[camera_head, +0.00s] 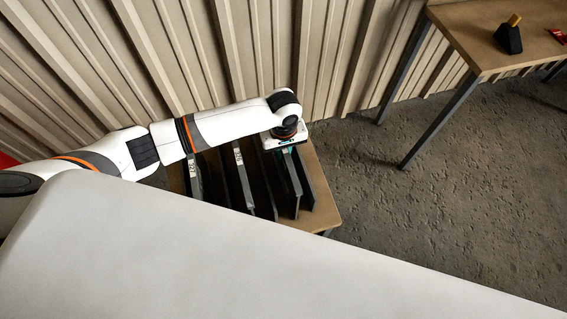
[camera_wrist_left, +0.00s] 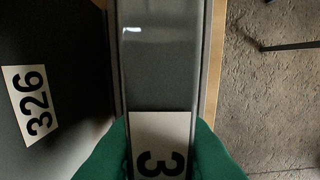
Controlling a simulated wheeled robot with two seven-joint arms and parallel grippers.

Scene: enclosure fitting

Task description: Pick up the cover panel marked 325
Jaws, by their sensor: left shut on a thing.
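My left gripper (camera_head: 286,146) is over the right end of a row of upright dark panels. In the left wrist view its two green fingers (camera_wrist_left: 160,152) are shut on the top edge of a dark panel (camera_wrist_left: 160,75), one finger on each side. A white label (camera_wrist_left: 158,130) on that edge shows a "3"; the rest of the number is hidden or out of frame. In the head view the held panel (camera_head: 292,185) stands among the others at the right. It looks still down in the row; I cannot tell whether it is lifted.
A panel marked 326 (camera_wrist_left: 38,100) is left of the held one in the wrist view. More labelled panels (camera_head: 242,175) stand left on the wooden table (camera_head: 325,205). Another table (camera_head: 480,35) holds a dark block (camera_head: 508,38). A corrugated wall is behind; floor at right is clear.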

